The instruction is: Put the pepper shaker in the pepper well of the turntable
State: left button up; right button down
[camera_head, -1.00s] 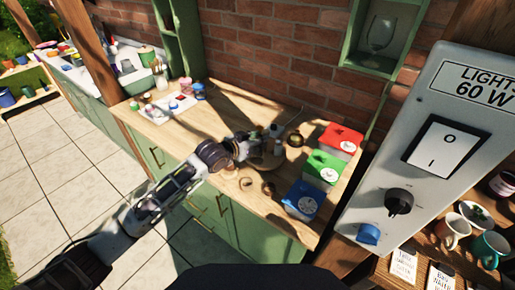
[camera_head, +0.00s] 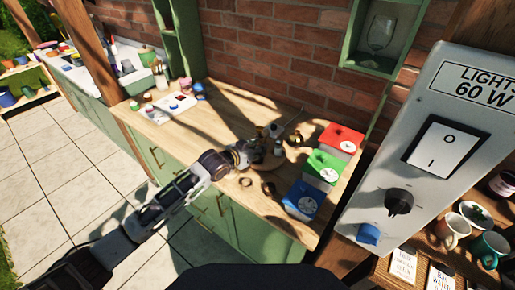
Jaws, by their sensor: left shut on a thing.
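The round wooden turntable (camera_head: 268,162) stands on the wooden counter and holds several small bottles or shakers (camera_head: 277,148). My left gripper (camera_head: 255,150) reaches in from the left and is at the turntable's left edge. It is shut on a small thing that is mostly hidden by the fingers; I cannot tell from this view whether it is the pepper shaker. The wells of the turntable are too small and shaded to tell apart. My right gripper is not in view.
Red (camera_head: 341,138), green (camera_head: 325,167) and blue (camera_head: 302,200) boxes stand right of the turntable. A white sheet (camera_head: 170,107) with small jars lies at the counter's left. A switch box (camera_head: 430,150) fills the right side.

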pick_arm(q)
jog(key=shift+f, duration=0.1)
jog(key=o, duration=1.1)
jog(key=shift+c, duration=0.2)
jog(key=v, duration=1.2)
